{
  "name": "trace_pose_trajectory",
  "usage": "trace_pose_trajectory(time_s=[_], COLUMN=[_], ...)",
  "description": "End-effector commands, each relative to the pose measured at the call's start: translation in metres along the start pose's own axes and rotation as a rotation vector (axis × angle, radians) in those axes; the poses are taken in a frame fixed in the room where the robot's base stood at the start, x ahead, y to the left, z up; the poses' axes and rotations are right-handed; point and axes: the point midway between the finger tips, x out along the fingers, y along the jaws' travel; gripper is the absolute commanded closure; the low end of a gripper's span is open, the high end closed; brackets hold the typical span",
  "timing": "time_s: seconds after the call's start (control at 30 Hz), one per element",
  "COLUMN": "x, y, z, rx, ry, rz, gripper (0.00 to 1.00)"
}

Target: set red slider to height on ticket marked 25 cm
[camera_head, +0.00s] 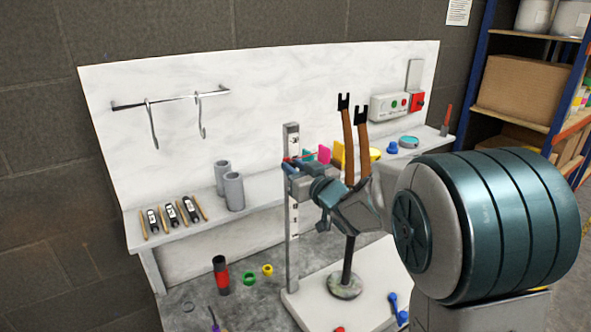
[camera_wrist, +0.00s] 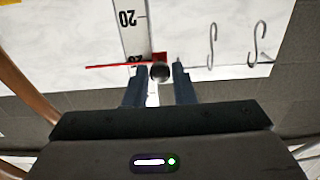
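An upright white scale post (camera_head: 292,225) with black marks stands on a white base plate. It also shows in the wrist view (camera_wrist: 133,22), with a "20" legible and another number partly hidden. My gripper (camera_wrist: 161,66) has one finger on each side of the knob. In the head view my gripper (camera_head: 290,167) is at the upper post. I cannot make out a 25 cm ticket.
A shelf ledge (camera_head: 265,195) behind holds grey cylinders (camera_head: 234,191) and small black labelled items (camera_head: 171,215). Hooks (camera_head: 200,115) hang on the back panel.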

Motion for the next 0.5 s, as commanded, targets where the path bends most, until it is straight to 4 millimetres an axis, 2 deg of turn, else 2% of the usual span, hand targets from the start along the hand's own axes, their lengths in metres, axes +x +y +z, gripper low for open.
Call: trace_pose_trajectory(time_s=[0.33,0.5], x=[-0.001,-0.012], y=[0.0,0.0], z=[0.001,0.001], rx=[0.0,0.0], ry=[-0.001,0.0], rz=[0.0,0.0], gripper=[0.59,0.59])
